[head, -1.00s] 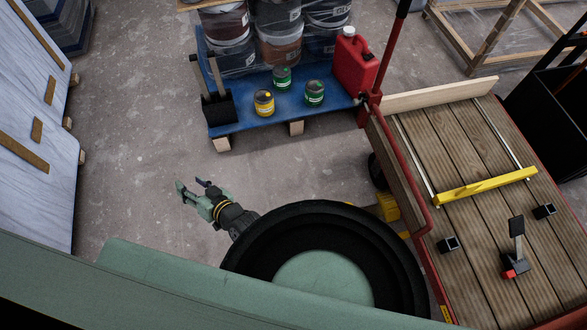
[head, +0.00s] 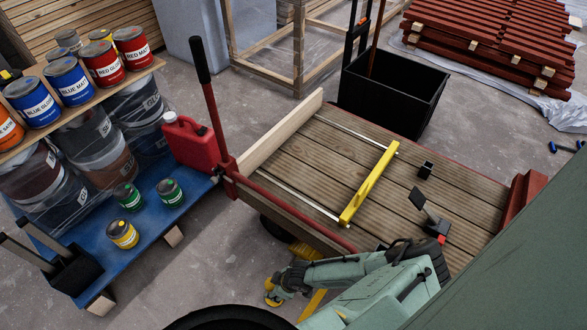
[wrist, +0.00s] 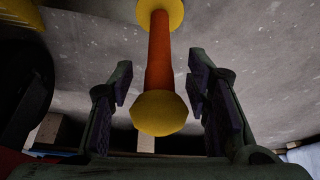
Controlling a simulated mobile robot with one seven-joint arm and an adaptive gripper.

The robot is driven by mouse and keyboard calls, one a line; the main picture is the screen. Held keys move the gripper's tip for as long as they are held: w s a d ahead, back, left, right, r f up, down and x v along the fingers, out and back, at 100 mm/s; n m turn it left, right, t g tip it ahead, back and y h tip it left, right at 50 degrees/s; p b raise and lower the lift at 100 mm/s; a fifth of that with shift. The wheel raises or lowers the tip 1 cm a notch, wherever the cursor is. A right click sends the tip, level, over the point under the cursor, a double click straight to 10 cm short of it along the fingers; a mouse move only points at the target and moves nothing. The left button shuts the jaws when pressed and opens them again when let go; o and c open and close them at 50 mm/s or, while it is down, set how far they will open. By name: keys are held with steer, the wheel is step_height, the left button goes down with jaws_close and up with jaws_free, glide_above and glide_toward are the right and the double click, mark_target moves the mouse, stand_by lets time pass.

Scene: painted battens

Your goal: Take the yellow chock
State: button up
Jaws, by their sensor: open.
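My gripper (head: 272,291) is open, low beside the deck cart's near side in the head view. In the wrist view its two fingers (wrist: 163,100) stand either side of an orange-red bar with yellow rounded ends (wrist: 159,112), with gaps on both sides. I cannot tell whether this bar is part of the chock. Yellow shows beneath the cart's edge (head: 304,252) in the head view, partly hidden by the cart and my arm; it may be the yellow chock. A ridged yellow patch (wrist: 22,14) sits at the wrist view's upper left.
The plank-decked cart (head: 322,152) carries a yellow bar (head: 368,185) and small black fittings. A blue pallet (head: 150,238) with cans and a red jerrycan (head: 190,143) stands left. A black bin (head: 393,95) is behind. Bare floor lies between pallet and cart.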

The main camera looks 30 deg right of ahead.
steer(key=b+x, duration=0.1)
steer(key=x, duration=0.5)
steer(key=shift+w+f, duration=0.15)
steer(key=shift+f, duration=0.1)
jaws_close()
stand_by(0.3)
stand_by(0.6)
